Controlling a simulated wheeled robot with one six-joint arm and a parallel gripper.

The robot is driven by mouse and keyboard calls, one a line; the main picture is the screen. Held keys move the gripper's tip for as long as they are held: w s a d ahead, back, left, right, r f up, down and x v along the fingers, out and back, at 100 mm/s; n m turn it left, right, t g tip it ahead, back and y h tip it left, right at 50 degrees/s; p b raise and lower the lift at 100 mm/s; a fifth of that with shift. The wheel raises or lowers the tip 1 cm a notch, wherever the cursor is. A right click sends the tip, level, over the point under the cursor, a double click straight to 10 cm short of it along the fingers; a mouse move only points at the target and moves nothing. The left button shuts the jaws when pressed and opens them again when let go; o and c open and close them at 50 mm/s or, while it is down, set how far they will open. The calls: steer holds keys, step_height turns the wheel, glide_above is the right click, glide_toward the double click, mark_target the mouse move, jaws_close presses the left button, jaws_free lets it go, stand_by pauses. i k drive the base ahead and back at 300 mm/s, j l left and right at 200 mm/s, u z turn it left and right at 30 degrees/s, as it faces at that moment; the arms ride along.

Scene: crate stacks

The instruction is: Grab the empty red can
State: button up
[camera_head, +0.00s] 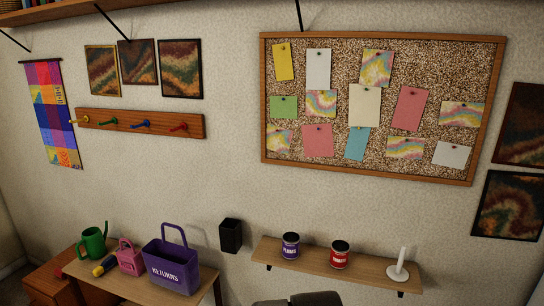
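A red can (340,260) with a dark band and a pale label stands upright on a small wooden wall shelf (313,267). Its top looks dark, and I cannot tell whether it is empty. A purple can (290,252) of similar shape stands to its left on the same shelf, with a gap between them. My gripper is not in view.
A white holder (398,274) with an upright post stands at the shelf's right end. A black box (230,236) is on the wall left of the shelf. A lower table holds a purple basket (172,277), a pink basket (130,262) and a green watering can (95,242). Dark shapes show at the bottom edge.

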mark_target(340, 249)
steer(key=i+j+z, duration=0.5)
steer(key=i+j, duration=0.2)
steer(key=j, duration=0.2)
